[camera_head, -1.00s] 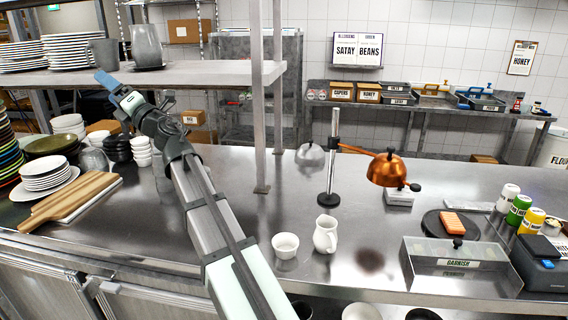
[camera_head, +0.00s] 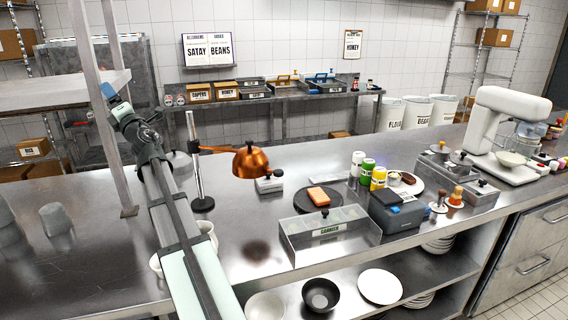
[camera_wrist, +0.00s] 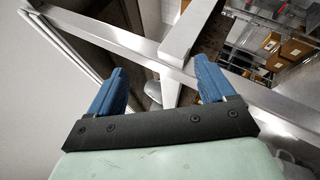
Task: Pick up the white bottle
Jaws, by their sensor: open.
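The white bottle (camera_head: 357,162) stands upright on the steel counter in the head view, beside a green bottle (camera_head: 367,171) and a yellow bottle (camera_head: 378,179). My gripper (camera_head: 107,86) is raised at the left of the head view, by the shelf post and far from the white bottle. In the wrist view my gripper (camera_wrist: 160,75) has its two blue fingers wide apart with nothing held between them. The white bottle does not show in the wrist view.
A metal shelf (camera_head: 60,90) and its post stand close to my gripper.

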